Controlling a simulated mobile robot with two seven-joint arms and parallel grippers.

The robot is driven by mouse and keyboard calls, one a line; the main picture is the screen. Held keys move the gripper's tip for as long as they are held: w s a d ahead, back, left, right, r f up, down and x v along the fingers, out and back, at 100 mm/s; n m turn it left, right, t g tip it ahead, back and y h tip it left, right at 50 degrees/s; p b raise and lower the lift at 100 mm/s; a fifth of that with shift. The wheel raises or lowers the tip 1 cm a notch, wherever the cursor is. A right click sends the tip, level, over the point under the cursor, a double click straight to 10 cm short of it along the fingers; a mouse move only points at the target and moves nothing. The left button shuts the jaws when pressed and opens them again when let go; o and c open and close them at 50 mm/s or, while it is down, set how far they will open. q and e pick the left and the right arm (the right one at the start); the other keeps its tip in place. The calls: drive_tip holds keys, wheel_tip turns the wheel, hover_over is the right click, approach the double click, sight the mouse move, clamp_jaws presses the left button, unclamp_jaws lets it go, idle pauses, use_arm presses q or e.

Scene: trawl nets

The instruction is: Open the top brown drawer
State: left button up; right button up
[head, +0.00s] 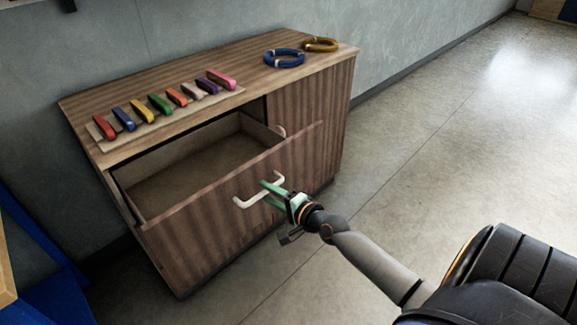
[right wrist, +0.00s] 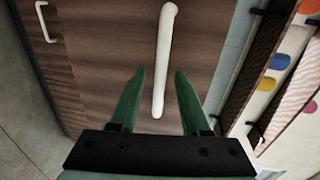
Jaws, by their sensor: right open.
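The top brown drawer (head: 205,222) of the wooden cabinet is pulled well out, and its empty-looking inside shows in the head view. Its white bar handle (head: 245,203) is on the front panel. My right gripper (head: 264,191) is at the right part of this handle, with its green fingers open. In the right wrist view the handle (right wrist: 165,45) runs between the open fingers of the gripper (right wrist: 159,72), with a gap on each side. Whether a finger touches it I cannot tell. My left gripper is not in view.
Another white handle (right wrist: 42,20) shows in the right wrist view. The floor (head: 430,130) on the right is clear.

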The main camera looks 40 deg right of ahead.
drive_tip(key=v, duration=1)
drive_tip(key=shift+s, duration=0.3)
drive_tip(key=s+a+f+n+g+p, duration=0.3)
drive_tip(key=s+a+n, duration=0.3)
drive_tip(key=a+n, duration=0.3)
drive_tip(key=s+a+f+n+g+y+p, duration=0.1)
drive_tip(key=s+a+f+n+g+p, duration=0.2)
drive_tip(key=a+n, duration=0.7)
drive_tip(key=s+f+p, duration=0.2)
drive_tip(key=s+f, duration=0.1)
drive_tip(key=s, duration=0.1)
drive_tip(key=shift+f, duration=0.1)
